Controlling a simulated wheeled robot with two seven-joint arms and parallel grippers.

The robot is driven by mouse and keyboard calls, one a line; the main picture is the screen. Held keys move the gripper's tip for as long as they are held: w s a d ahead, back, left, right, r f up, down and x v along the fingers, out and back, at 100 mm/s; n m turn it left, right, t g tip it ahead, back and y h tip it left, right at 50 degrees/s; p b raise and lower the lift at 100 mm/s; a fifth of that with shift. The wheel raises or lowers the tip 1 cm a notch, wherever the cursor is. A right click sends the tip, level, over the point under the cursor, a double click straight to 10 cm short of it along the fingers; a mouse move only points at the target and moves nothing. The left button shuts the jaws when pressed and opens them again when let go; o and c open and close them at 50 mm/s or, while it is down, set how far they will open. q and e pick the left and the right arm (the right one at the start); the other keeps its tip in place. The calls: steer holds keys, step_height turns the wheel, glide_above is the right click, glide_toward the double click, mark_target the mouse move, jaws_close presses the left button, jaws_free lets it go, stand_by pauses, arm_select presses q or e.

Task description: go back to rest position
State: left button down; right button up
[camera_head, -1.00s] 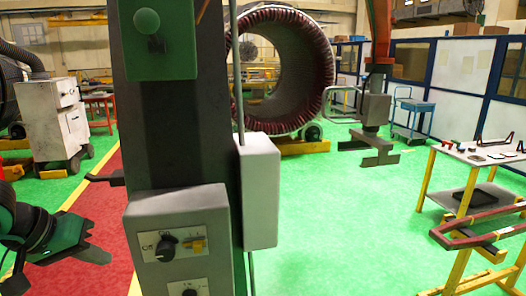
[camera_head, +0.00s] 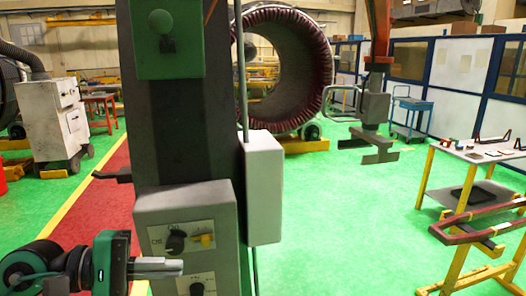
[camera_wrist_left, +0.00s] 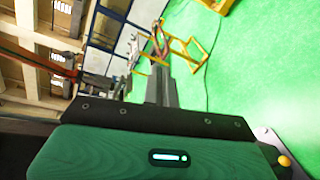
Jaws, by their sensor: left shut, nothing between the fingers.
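My left gripper (camera_head: 178,267) is at the lower left of the head view, in front of a dark machine column (camera_head: 180,110). Its fingers are closed together, empty, and point right. In the left wrist view the shut fingers (camera_wrist_left: 161,88) point away over the green floor, and the green gripper body fills the lower part. My right gripper is in neither view.
A control box (camera_head: 190,235) with knobs stands close to my left gripper. A large stator ring (camera_head: 285,70) is at the back. A table (camera_head: 478,152) and a yellow stand with a red frame (camera_head: 470,225) are at right. Green floor (camera_head: 350,220) between is clear.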

arm_select(q)
steer(key=w+a+r+n+t+y, duration=0.1)
steer(key=w+a+n+t, duration=0.1)
steer(key=n+t, duration=0.95)
steer(key=w+a+n+t, duration=0.2)
steer(key=n+t, duration=0.3)
steer(key=n, duration=1.3)
steer(key=a+f+n+g+y, duration=0.2)
steer(key=a+f+n+y, duration=0.2)
steer(key=f+n+y, duration=0.55)
steer(key=a+f+n+g+y, duration=0.2)
steer(key=a+f+n+y, duration=0.2)
steer(key=f+n+y, duration=0.55)
steer(key=s+d+f+n+g+h, duration=0.3)
steer(key=s+f+n+g, duration=0.4)
steer(key=s+f, duration=0.4)
steer(key=s+d+f+n+g+h, duration=0.2)
steer(key=s+f+n+g, duration=0.4)
steer(key=s+f+n, duration=0.35)
step_height(320, 180, down, 30)
steer(key=m+g, duration=0.1)
steer(key=m, duration=0.1)
steer(key=s+a+f+g, duration=0.1)
steer(key=s+a+f, duration=0.2)
steer(key=s+f, duration=1.7)
steer(key=shift+s+a+f, duration=0.15)
steer(key=shift+f, duration=0.1)
